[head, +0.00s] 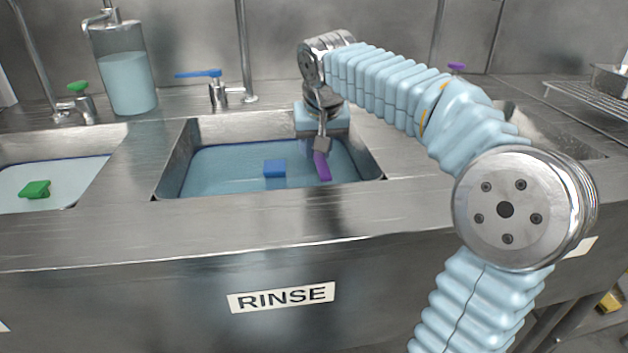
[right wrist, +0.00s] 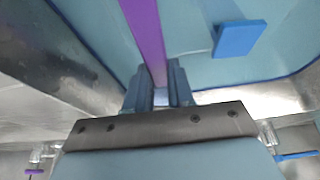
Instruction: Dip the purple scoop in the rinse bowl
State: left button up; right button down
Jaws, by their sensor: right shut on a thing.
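The purple scoop (head: 322,166) shows as a purple bar at the right side of the rinse basin (head: 175,160), the blue-water sink above the RINSE label. My right gripper (head: 321,146) is over the basin, pointing down, and is shut on the scoop. In the right wrist view the purple scoop (right wrist: 145,32) runs between the two fingers of the right gripper (right wrist: 160,82) and out of the top of the picture. The scoop's far end is not clearly visible, and I cannot tell whether it touches the water. My left gripper is not in view.
A blue block (head: 274,169) is in the rinse basin, left of the scoop. A left basin holds a green block (head: 35,189). A clear dispenser (head: 126,75) and a blue-handled tap (head: 212,88) stand behind. A wire rack (head: 590,98) is at the far right.

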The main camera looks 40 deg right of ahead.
notch_tip(320, 180, up, 12)
jog(key=shift+f, duration=0.15)
dwell(0.6)
dwell(1.6)
